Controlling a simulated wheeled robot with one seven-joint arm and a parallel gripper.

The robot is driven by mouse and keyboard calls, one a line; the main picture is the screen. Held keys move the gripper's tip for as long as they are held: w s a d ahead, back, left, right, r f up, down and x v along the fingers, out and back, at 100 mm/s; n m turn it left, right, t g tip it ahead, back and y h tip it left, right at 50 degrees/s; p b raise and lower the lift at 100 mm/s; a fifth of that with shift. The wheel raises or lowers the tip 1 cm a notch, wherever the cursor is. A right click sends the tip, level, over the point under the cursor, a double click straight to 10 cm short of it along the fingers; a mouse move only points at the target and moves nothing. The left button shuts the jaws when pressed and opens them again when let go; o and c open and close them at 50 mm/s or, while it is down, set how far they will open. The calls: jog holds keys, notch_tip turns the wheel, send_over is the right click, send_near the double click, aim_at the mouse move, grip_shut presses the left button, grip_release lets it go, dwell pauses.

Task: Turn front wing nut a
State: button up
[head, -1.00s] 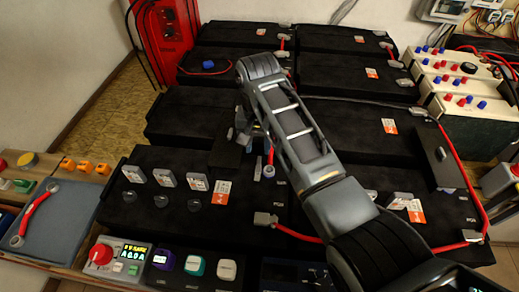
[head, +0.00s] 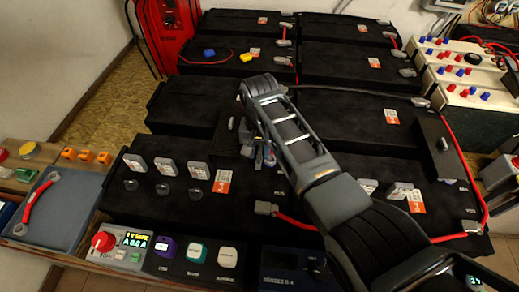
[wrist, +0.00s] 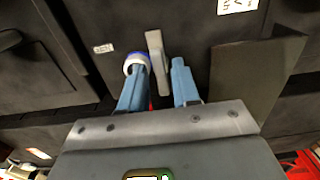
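My gripper (wrist: 160,75) points at the front batteries, and its two blue fingers are apart. In the wrist view a thin grey upright piece (wrist: 157,55), which may be the wing nut, stands in the gap between the fingertips. I cannot tell whether the fingers touch it. A blue and white ring (wrist: 136,62) shows at the left fingertip, with a bit of red behind it. In the head view my gripper (head: 262,153) is at the rear edge of the front left battery (head: 255,205); my arm partly hides the spot.
A dark upright plate (wrist: 260,80) stands close to the right of my gripper; another (head: 436,145) stands further right. Several grey labelled tabs (head: 165,168) are to the left. A red cable (head: 295,222) crosses the front.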

grip_shut()
jog(key=shift+n, duration=0.3)
jog(key=n, duration=0.6)
jog(key=shift+d+p, duration=0.15)
jog(key=shift+p, duration=0.25)
jog(key=n, duration=0.5)
jog(key=shift+w+n, duration=0.1)
jog(key=shift+n, duration=0.3)
jog(key=n, duration=0.5)
jog(key=shift+w+n, duration=0.1)
jog(key=shift+n, duration=0.3)
jog(key=shift+o, duration=0.9)
grip_release()
